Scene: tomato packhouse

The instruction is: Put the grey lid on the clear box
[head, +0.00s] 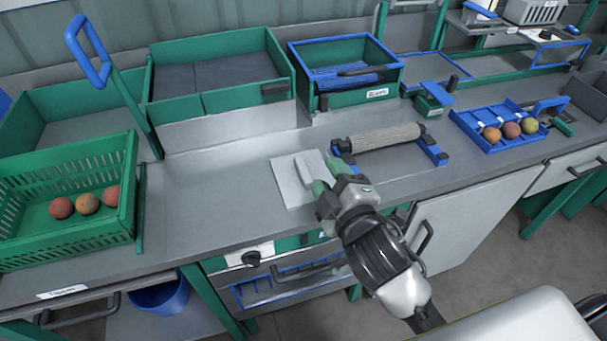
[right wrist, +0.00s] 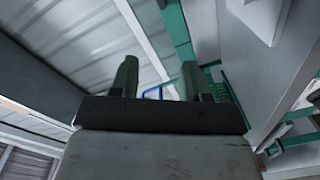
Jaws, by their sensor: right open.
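A flat, light grey square plate (head: 290,190) with a raised bar on top lies on the grey worktop in the middle of the head view. It looks like the grey lid, though I cannot be sure. My right gripper (head: 330,177) is open, at the right edge of the plate and partly in front of it; I cannot tell if they touch. In the right wrist view its two green fingers (right wrist: 158,80) stand apart with nothing between them. I cannot make out a clear box in either view. My left gripper is not in view.
A roller on a blue frame (head: 385,137) lies just right of the gripper. A green crate (head: 70,235) with tomatoes stands left, and a blue tray (head: 477,127) with tomatoes right. A blue-rimmed green bin (head: 352,98) stands behind. The worktop (head: 215,190) left of the plate is clear.

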